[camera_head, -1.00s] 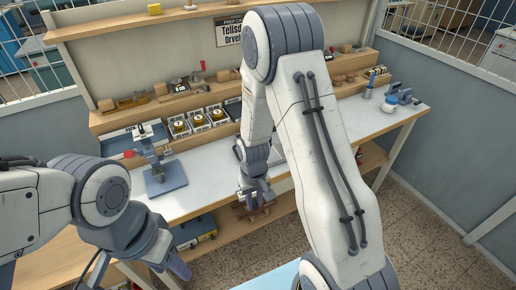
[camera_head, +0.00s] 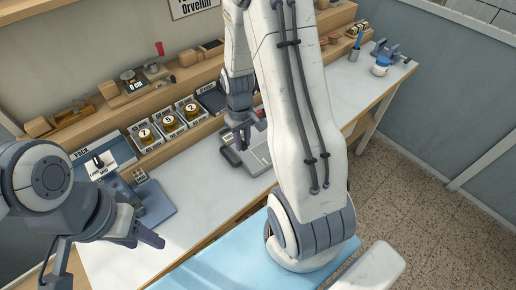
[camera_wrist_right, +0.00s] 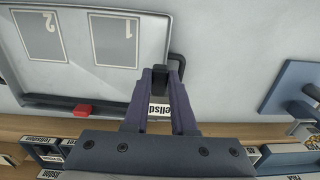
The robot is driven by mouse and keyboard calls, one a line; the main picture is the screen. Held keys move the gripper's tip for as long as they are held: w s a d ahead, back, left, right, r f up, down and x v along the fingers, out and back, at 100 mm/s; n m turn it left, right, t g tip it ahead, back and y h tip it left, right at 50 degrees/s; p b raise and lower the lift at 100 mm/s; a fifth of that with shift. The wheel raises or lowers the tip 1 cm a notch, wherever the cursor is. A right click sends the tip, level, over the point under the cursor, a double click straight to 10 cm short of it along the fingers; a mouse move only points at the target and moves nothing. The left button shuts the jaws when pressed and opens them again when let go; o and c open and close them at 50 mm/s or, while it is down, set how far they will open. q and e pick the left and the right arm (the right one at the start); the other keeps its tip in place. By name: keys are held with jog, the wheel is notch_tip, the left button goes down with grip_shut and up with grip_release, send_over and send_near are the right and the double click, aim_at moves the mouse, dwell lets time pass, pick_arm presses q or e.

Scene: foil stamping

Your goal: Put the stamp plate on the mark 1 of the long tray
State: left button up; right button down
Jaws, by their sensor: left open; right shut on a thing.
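The long tray (camera_wrist_right: 165,25) is a grey rimmed tray with a dark handle. It lies on the white bench and shows partly in the head view (camera_head: 256,160). Mark 1 (camera_wrist_right: 115,42) is a grey framed rectangle, upside down in the wrist view, with mark 2 (camera_wrist_right: 38,35) on its left. My right gripper (camera_wrist_right: 160,75) is shut on a small dark piece, the stamp plate (camera_wrist_right: 159,80), beside mark 1, near the tray's handle end. A white lettered label shows between the fingers. My left gripper (camera_head: 150,238) is open and empty at the left front.
A blue-grey press (camera_head: 150,200) stands by my left gripper. Several foil boxes (camera_head: 168,125) and a wooden shelf (camera_head: 120,95) line the back. A red block (camera_wrist_right: 83,108) sits at the tray's edge. The bench front between the grippers is clear.

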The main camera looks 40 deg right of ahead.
jog(key=s+d+r+b, duration=0.3)
jog(key=s+d+b, duration=0.2)
jog(key=s+d, duration=0.8)
jog(key=p, duration=0.1)
send_near(256, 160)
jog(key=shift+n, duration=0.3)
jog(key=d, duration=0.1)
jog(key=d+f, duration=0.1)
jog(key=d, duration=0.1)
jog(key=d+f, duration=0.1)
jog(key=d, duration=0.1)
jog(key=shift+s, duration=0.4)
jog(key=shift+w+a+f, duration=0.1)
jog(key=shift+w+f, duration=0.05)
jog(key=shift+f, duration=0.1)
notch_tip(256, 160, down, 4)
jog(key=shift+r, duration=0.1)
pick_arm(q)
notch_tip(256, 160, down, 5)
jog(key=shift+d+f, duration=0.1)
